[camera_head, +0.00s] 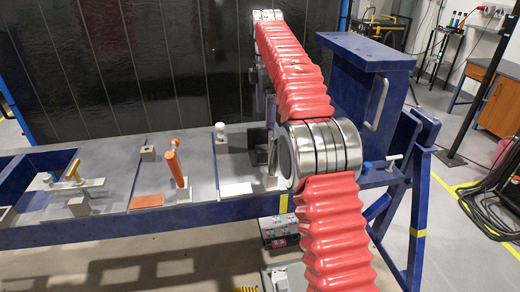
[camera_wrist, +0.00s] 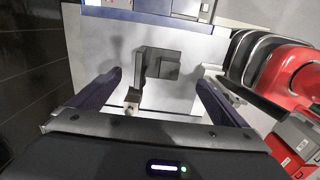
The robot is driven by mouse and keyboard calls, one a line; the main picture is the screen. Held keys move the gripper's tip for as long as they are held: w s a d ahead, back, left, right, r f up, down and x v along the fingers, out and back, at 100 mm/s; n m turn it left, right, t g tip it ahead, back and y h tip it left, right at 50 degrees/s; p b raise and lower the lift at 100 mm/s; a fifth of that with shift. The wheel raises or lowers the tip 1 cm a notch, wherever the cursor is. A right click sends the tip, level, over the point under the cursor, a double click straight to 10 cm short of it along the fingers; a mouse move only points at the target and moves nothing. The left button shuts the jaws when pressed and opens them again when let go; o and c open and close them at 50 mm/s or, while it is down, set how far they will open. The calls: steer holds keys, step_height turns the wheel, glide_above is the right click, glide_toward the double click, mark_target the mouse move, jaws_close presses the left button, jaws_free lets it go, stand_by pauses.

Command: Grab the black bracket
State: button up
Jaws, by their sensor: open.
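The black bracket (camera_wrist: 166,66) looks dark grey in the wrist view and stands on a pale grey plate. It has an upright part and a flat, squarish part. My gripper (camera_wrist: 156,80) is open, with its two dark fingers to the left and right of the bracket's near side. I see no contact between fingers and bracket. How far the fingertips are above it I cannot tell. In the head view a dark part of the bracket (camera_head: 262,155) shows just left of my arm, which hides much of that spot and most of my gripper.
In the head view, the blue-framed jig table (camera_head: 120,232) carries an orange-handled clamp (camera_head: 177,165), a white-knobbed post (camera_head: 220,135) and a yellow-handled clamp (camera_head: 73,172) to the left. A blue column (camera_head: 365,85) stands right of my arm.

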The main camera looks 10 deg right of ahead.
mark_target(263, 146)
steer(key=shift+f, duration=3.45)
steer(key=shift+w+a+f, duration=0.1)
steer(key=shift+f, duration=1.25)
steer(key=shift+w+a+f, duration=0.1)
steer(key=shift+f, duration=1.2)
steer(key=c, duration=1.4)
steer(key=shift+r, duration=0.15)
steer(key=shift+c, duration=0.2)
step_height(263, 146, up, 10)
